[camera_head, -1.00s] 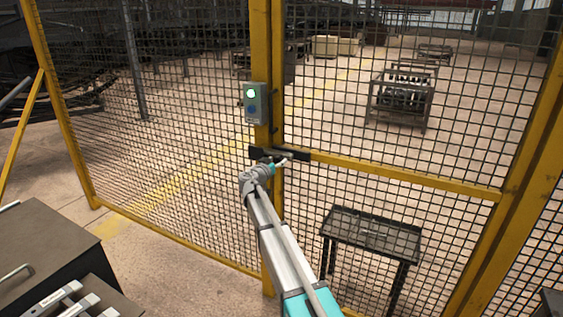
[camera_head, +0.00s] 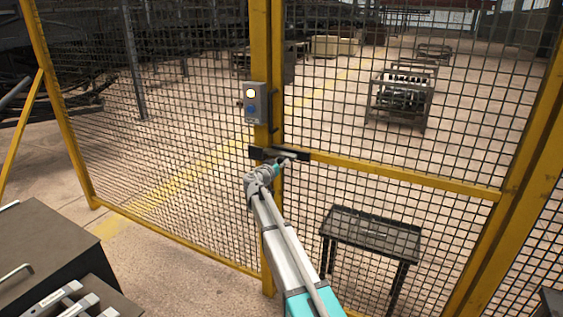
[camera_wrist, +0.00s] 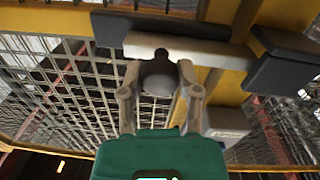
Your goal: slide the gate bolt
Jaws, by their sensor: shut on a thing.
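The gate bolt (camera_wrist: 222,57) is a pale bar across the upper part of the wrist view, running along a dark housing (camera_wrist: 160,27). A dark block (camera_wrist: 285,62) on the yellow post side is at the right there; the bar's end lies close to it, and I cannot tell whether it enters it. My gripper (camera_wrist: 158,85) is shut on the bolt's dark round knob (camera_wrist: 158,70), one finger on each side. In the head view my gripper (camera_head: 280,164) is at the bolt hardware (camera_head: 262,153), partly hiding it.
A control box (camera_head: 257,103) with a yellow-white lit lamp is on the yellow post above the bolt. The yellow-framed mesh gate (camera_head: 400,174) is in line with the fence. A dark table (camera_head: 372,226) stands behind the mesh. A dark cabinet (camera_head: 38,250) is at the lower left.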

